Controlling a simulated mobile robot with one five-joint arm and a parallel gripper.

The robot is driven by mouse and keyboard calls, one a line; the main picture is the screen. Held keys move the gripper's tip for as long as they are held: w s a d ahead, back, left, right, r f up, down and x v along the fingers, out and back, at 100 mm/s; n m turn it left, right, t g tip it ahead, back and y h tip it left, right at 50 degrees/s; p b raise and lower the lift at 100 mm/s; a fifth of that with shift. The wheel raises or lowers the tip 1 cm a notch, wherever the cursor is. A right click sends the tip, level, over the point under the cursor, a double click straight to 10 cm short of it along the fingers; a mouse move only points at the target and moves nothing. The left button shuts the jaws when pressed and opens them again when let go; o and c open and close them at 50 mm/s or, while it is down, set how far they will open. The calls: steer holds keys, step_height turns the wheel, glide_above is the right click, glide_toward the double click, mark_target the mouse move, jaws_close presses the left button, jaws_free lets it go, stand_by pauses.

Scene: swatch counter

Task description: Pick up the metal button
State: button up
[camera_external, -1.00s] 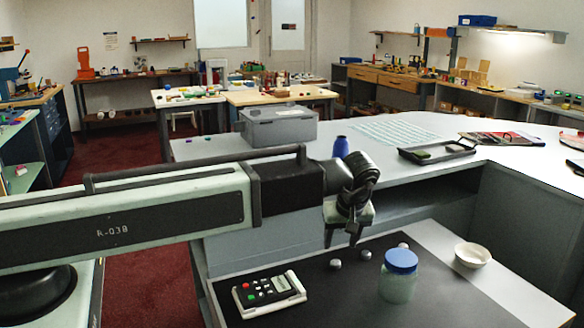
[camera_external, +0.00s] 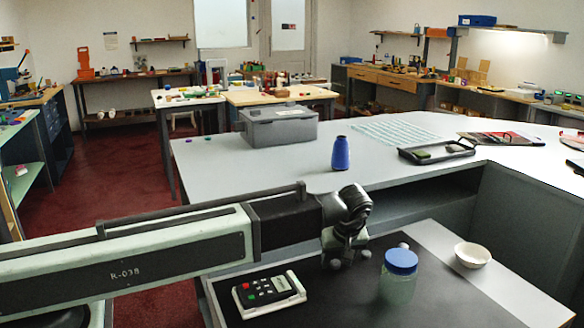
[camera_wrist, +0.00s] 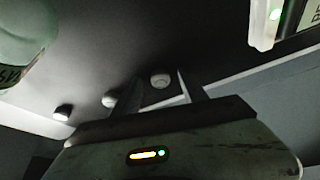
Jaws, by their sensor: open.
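Several small, round, pale-grey buttons lie on a dark mat (camera_external: 330,300); I cannot tell for sure which is the metal button. In the wrist view this button (camera_wrist: 160,81) appears between the two fingers of my open gripper (camera_wrist: 159,76), with nothing held. A second button (camera_wrist: 110,101) and a third (camera_wrist: 62,112) lie to its left there.
A blue-lidded jar (camera_external: 400,278) stands right of my gripper, with a white bowl (camera_external: 473,255) beyond. A keypad device (camera_external: 270,292) lies to the left.

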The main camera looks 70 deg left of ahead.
mark_target(337, 265)
jaws_close()
stand_by(0.3)
step_height(337, 265, up, 10)
steer(key=p, duration=1)
